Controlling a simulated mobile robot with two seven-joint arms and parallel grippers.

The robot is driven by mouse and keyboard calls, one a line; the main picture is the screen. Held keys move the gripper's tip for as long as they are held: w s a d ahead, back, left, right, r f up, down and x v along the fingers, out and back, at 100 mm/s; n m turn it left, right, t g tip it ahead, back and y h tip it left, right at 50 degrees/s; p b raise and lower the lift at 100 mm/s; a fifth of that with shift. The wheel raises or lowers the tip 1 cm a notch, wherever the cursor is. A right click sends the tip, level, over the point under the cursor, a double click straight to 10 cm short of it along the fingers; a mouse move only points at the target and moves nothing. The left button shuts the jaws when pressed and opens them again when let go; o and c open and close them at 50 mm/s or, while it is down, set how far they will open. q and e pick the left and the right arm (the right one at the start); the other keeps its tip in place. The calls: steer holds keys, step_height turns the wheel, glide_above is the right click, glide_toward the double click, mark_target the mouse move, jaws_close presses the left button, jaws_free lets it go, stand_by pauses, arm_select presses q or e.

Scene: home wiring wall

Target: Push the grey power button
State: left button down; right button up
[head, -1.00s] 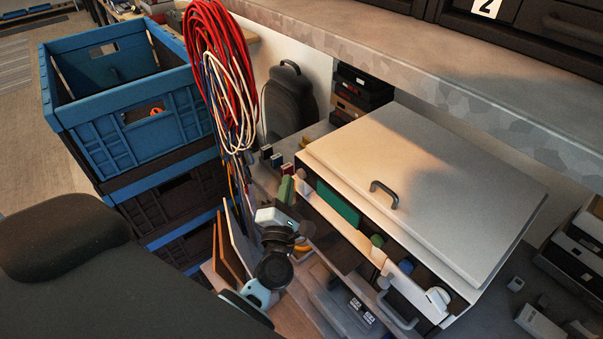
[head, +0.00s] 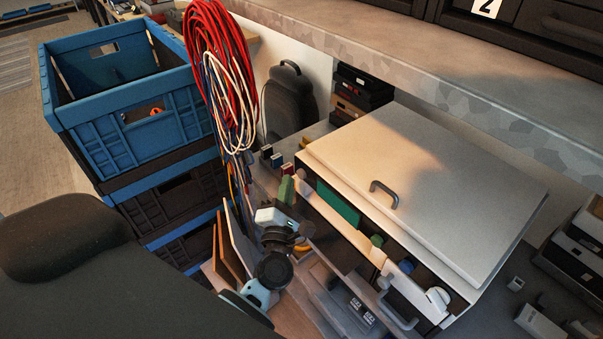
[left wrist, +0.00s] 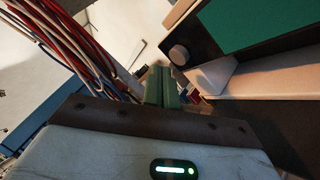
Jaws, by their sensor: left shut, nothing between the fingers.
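The grey power button (left wrist: 180,55) is a short round knob on the dark front panel beside a teal screen, seen in the left wrist view. The teal screen (head: 338,203) also shows on the front of the pale-lidded machine (head: 450,190) in the head view. My left gripper (head: 287,190) is near the left end of that front. Its green fingers (left wrist: 163,88) are shut with nothing between them. In the left wrist view they point just left of and below the button; whether they touch it I cannot tell. My right gripper is in neither view.
Red and white cables (head: 222,70) hang close to my left gripper. Stacked blue crates (head: 170,125) stand at the left. A bench edge (head: 430,85) runs above the machine. Coloured knobs (head: 405,266) line the machine's front further right.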

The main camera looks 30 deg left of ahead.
arm_select(q)
steer(key=shift+w, duration=0.15)
stand_by(0.4)
steer(key=shift+w+d, duration=0.15)
steer(key=shift+w, duration=0.15)
steer(key=shift+w+d, duration=0.2)
steer(key=shift+w, duration=0.2)
stand_by(0.9)
steer(key=shift+s+a, duration=0.35)
steer(key=shift+s, duration=0.5)
steer(key=s+a, duration=0.2)
steer(key=s, duration=0.3)
steer(key=shift+s+a+p, duration=0.15)
steer(key=shift+s+p, duration=0.15)
